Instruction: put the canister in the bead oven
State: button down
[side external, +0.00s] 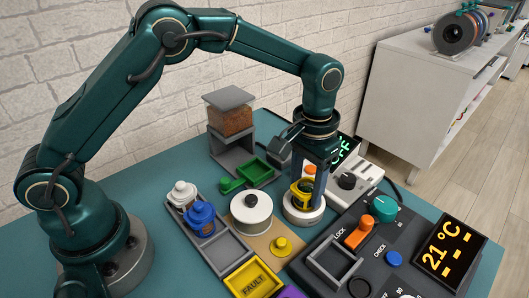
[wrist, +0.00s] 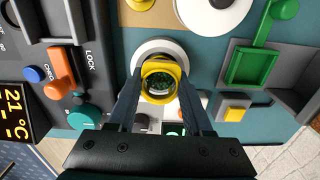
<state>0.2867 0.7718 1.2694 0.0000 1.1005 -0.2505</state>
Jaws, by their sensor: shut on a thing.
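My gripper (side external: 304,190) points straight down and is shut on a yellow canister (side external: 300,196). In the wrist view, the canister (wrist: 160,80) sits between both fingers, with a yellow rim around a dark, green-speckled middle. Directly beneath it is a round white body with a grey ring (side external: 303,213), which seems to be the bead oven; its ring also shows in the wrist view (wrist: 160,45). The canister's lower end overlaps this body, and I cannot tell how deep it sits. A white round lid with a black knob (side external: 252,222) is beside it.
A grey tray (side external: 228,249) at the left holds white (side external: 182,192) and blue (side external: 202,222) canisters, with a yellow FAULT bin (side external: 253,278) in front. A dark control panel (side external: 405,250) stands close on the right. A bead hopper (side external: 230,115) and green tray (side external: 255,170) stand behind.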

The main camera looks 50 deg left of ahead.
jog(key=shift+f, duration=0.45)
jog(key=shift+c, duration=1.2)
grip_release()
notch_tip(320, 180, up, 7)
